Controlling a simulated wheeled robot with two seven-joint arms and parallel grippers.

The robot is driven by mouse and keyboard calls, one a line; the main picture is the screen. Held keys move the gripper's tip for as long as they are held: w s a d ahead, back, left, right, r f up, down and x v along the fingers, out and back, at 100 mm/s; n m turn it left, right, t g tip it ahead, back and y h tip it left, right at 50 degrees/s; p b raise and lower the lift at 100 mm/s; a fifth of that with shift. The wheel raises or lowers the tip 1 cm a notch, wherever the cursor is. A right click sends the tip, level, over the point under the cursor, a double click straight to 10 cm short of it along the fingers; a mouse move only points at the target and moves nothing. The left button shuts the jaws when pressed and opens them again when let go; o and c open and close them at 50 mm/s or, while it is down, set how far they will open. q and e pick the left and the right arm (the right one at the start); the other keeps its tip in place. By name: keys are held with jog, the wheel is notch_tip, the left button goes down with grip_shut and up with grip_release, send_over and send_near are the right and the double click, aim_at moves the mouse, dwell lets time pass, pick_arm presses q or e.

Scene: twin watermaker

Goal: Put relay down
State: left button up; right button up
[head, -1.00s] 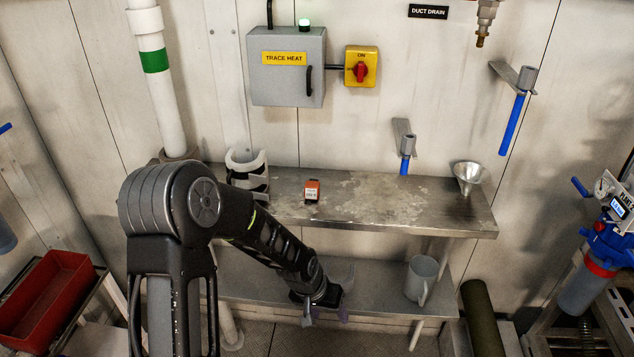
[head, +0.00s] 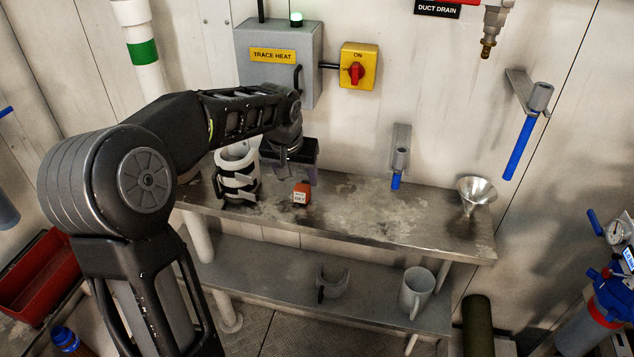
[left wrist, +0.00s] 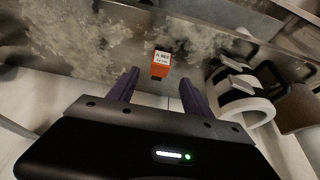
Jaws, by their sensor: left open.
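The relay (head: 301,194) is a small orange-red block with a white label. My right gripper is not in view.
A grey clip-shaped piece (head: 332,284) and a grey mug (head: 415,288) stand on the lower shelf (head: 270,280). A metal funnel (head: 476,192) is at the bench's right end. The trace heat box (head: 278,65) is on the wall above. The bench's middle is clear.

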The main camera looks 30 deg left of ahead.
aim_at(301, 189)
pick_arm(q)
jog(key=shift+x, duration=1.4)
jog(key=shift+w+f+p, duration=0.1)
jog(key=shift+f+p, duration=0.35)
jog(key=p+x, duration=0.1)
jog(key=x, duration=0.3)
jog(key=shift+w+a+f, duration=0.1)
jog(key=shift+w, duration=0.05)
grip_shut()
